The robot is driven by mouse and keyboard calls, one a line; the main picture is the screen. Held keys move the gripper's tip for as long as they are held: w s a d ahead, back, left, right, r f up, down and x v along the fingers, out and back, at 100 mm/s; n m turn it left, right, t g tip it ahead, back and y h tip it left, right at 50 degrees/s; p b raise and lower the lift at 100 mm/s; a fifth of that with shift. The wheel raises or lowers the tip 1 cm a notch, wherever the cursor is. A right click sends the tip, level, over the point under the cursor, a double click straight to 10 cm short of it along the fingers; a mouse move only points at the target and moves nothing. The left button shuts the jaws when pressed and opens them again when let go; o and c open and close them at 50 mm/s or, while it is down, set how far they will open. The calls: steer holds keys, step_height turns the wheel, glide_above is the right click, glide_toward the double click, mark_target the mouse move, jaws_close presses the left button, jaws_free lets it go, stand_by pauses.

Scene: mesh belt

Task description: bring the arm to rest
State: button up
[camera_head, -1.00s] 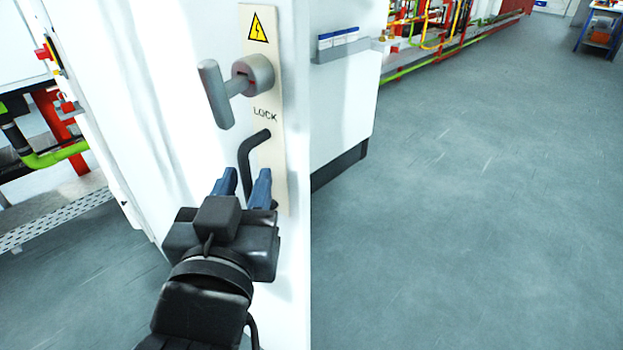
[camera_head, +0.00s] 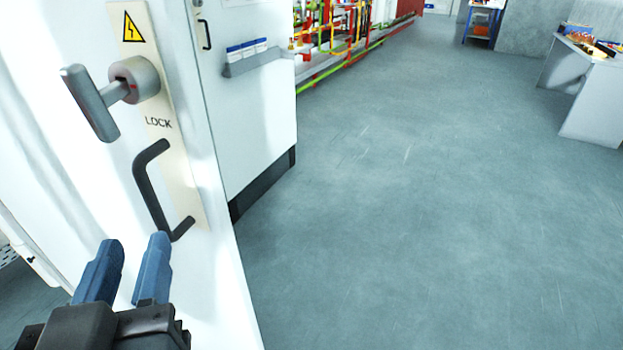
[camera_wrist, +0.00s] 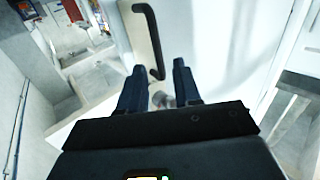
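My gripper (camera_head: 132,262) is open, with its two blue fingers apart and nothing between them. In the head view it is at the lower left, in front of the white door (camera_head: 215,262) and below the black handle (camera_head: 150,192). The fingertips look clear of the handle. The wrist view also shows my gripper (camera_wrist: 157,78) open, with the black handle (camera_wrist: 151,35) beyond the fingertips. Above the handle is a grey T-shaped lock knob (camera_head: 92,102) on a cream plate (camera_head: 183,180) marked LOCK, under a yellow warning sign (camera_head: 131,27).
A white cabinet panel (camera_head: 255,130) with a small holder (camera_head: 250,62) stands behind the door. Red and green pipework (camera_head: 335,45) runs along the back. A grey bench (camera_head: 590,105) is at the right. The grey floor (camera_head: 430,210) between is clear.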

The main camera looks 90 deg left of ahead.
steer(key=w+d+f+m+t+h, duration=0.1)
steer(key=w+d+f+m+t, duration=0.35)
steer(key=w, duration=0.25)
steer(key=w+d+f+m+t, duration=0.3)
steer(key=w+m+t, duration=0.15)
steer(key=w, duration=0.25)
steer(key=w+d+f+m+t+h, duration=0.2)
steer(key=w+d+f+t+h, duration=0.15)
steer(key=d, duration=0.25)
steer(key=w+d+f+m+t+h, duration=0.2)
steer(key=w+d+m+t, duration=0.15)
steer(key=d, duration=0.25)
steer(key=d+f+m+t+h, duration=0.1)
steer(key=d+f+m+h, duration=0.15)
steer(key=d, duration=0.45)
steer(key=d+f+m+t+h, duration=0.1)
steer(key=d+h, duration=0.2)
steer(key=d, duration=0.4)
steer(key=s+d+m+h, duration=0.2)
steer(key=s+d+h, duration=0.3)
steer(key=d, duration=0.6)
steer(key=shift+s+h, duration=0.3)
steer(key=shift+s, duration=0.85)
steer(key=shift+d, duration=0.1)
